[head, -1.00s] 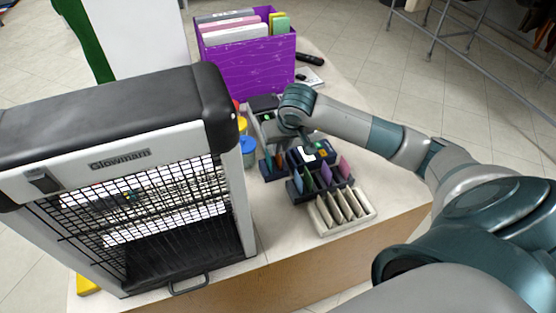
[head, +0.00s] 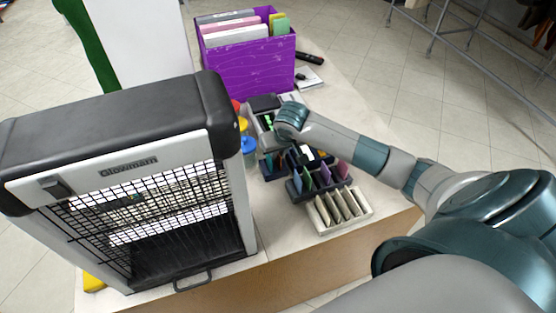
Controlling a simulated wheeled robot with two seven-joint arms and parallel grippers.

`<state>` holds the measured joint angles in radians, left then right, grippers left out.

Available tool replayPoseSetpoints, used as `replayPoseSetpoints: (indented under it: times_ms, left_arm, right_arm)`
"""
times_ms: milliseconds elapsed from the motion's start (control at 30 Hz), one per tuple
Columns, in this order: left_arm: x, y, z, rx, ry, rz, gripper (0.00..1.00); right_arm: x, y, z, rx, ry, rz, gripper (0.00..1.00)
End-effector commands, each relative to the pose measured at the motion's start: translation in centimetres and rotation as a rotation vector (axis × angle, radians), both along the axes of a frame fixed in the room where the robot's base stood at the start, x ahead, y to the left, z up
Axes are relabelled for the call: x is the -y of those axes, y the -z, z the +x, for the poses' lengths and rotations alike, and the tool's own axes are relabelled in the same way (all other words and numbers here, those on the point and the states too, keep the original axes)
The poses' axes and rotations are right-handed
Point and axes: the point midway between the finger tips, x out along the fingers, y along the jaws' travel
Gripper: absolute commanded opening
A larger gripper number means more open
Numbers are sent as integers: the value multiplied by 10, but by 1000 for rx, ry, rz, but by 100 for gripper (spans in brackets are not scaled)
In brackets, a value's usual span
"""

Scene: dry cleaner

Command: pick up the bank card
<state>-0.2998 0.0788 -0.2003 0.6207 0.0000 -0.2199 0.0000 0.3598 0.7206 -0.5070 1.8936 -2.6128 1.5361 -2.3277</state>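Several thin coloured cards stand upright in a dark slotted holder (head: 318,189) on the counter, among them a purple one (head: 326,175) and a green one (head: 308,180). I cannot tell which card, if any, is the bank card. My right arm reaches in from the right, and its gripper (head: 306,155) points down just behind the cards, over the dark trays. Its fingers are small and partly hidden by the wrist, so I cannot see whether they are open or hold anything. My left gripper is out of view.
A black and grey heater (head: 128,163) fills the left of the counter. A purple file box (head: 248,65) stands at the back. A cream slotted rack (head: 340,209) sits in front of the cards. A blue-lidded pot (head: 249,146) stands beside the heater. Bare counter lies at the front.

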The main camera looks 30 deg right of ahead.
Motion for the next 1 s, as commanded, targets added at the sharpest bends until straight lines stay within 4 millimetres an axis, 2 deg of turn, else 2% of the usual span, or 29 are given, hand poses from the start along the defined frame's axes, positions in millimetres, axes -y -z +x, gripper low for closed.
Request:
replayPoseSetpoints:
  times_ms: [100, 200, 667, 867, 1000]
  left_arm:
    - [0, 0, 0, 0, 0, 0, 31]
    - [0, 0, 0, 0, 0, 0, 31]
    - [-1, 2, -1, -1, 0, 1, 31]
    - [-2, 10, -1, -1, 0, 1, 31]
    - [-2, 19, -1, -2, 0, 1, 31]
  right_arm:
    - [0, 0, 0, 0, 0, 0, 12]
    - [0, 0, 0, 0, 0, 0, 0]
    - [0, -2, 0, 1, 0, 0, 0]
    - [0, -15, 1, 4, -2, -2, 0]
    - [1, -32, 2, 5, -2, -2, 0]
